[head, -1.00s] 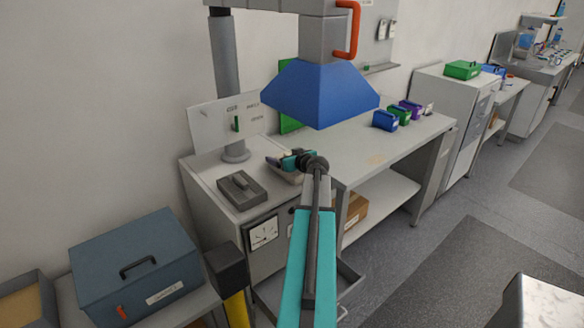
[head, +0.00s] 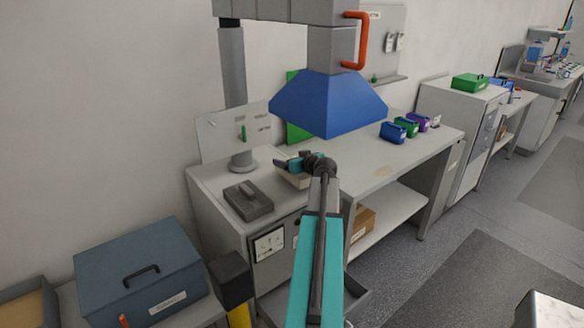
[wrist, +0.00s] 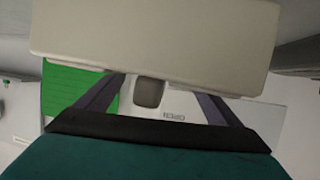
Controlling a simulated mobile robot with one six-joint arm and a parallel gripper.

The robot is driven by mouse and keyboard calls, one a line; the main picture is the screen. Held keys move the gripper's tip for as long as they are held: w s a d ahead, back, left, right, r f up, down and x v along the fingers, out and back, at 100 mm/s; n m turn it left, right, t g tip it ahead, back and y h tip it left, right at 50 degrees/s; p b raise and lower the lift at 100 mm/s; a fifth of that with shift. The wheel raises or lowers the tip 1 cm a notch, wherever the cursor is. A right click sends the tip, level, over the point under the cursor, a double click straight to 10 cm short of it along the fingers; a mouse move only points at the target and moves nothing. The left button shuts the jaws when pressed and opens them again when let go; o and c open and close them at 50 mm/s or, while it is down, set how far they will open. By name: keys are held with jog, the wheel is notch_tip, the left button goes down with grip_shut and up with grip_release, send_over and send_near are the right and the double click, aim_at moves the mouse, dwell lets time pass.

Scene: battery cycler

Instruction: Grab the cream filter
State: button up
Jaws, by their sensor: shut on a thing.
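The cream filter (wrist: 155,42) is a pale cream block that fills the top of the wrist view, with a small grey-brown knob or handle (wrist: 149,92) on its near side. My gripper (wrist: 160,86) is shut on it, with a dark finger on each side of the handle. In the head view my gripper (head: 286,164) is over the grey cabinet, under the left side of the blue hood. The cream filter (head: 294,181) shows partly below it there. The fingers hide part of it, and I cannot tell whether it touches the cabinet top.
A blue hood (head: 328,105) hangs just above my gripper. A dark grey block (head: 248,201) sits on the cabinet top to the left, by a grey post (head: 234,70) and a white panel (head: 215,137). The bench (head: 400,158) at right has clear room.

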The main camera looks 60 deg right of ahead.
jog(key=shift+r+b, duration=0.75)
jog(key=shift+r, duration=2.5)
